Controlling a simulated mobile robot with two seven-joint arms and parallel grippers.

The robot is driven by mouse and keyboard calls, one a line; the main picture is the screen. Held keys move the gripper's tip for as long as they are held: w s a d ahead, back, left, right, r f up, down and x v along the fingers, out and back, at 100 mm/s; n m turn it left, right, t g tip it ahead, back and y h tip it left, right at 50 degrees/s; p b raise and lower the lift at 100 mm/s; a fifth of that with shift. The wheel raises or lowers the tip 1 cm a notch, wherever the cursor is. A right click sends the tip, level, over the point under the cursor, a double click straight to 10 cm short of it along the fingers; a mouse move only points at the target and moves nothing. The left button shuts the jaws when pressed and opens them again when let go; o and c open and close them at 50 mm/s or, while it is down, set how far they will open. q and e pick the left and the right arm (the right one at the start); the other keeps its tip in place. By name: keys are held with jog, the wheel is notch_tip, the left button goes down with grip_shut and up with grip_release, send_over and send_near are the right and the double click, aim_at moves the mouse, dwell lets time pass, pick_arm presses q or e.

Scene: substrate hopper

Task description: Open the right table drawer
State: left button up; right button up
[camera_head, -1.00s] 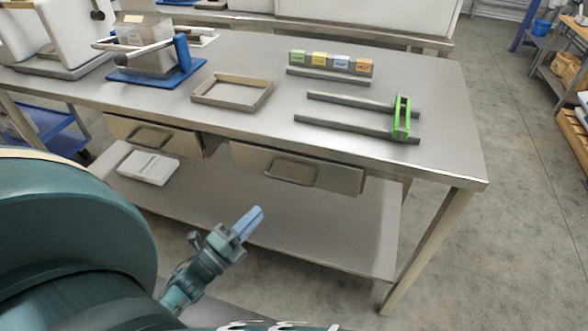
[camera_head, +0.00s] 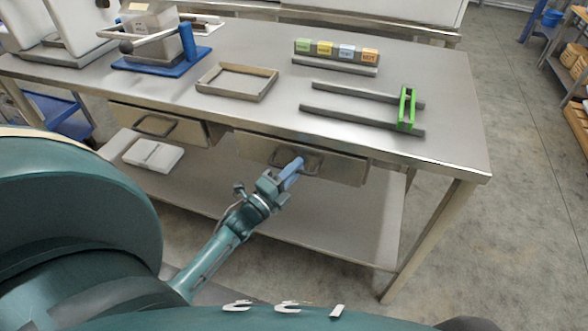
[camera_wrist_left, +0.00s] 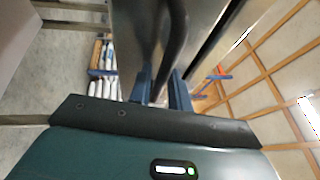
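The right table drawer (camera_head: 341,169) is under the tabletop in the head view, with a dark bar handle (camera_head: 312,161) on its front. It looks shut. My left gripper (camera_head: 294,168) is at that handle and covers part of it. In the left wrist view the dark handle bar (camera_wrist_left: 176,38) runs down between the two blue fingers of the left gripper (camera_wrist_left: 162,90). The fingers stand apart on either side of the bar, and I see no clear grip on it. My right gripper is not in view.
The left drawer (camera_head: 190,131) is beside it. A lower shelf (camera_head: 330,235) holds a white device (camera_head: 153,155). On the table (camera_head: 450,110) are a shallow tray frame (camera_head: 237,95), labelled coloured blocks (camera_head: 335,50), and dark rails with a green piece (camera_head: 405,108).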

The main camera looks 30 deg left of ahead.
pick_arm(q)
grip_shut()
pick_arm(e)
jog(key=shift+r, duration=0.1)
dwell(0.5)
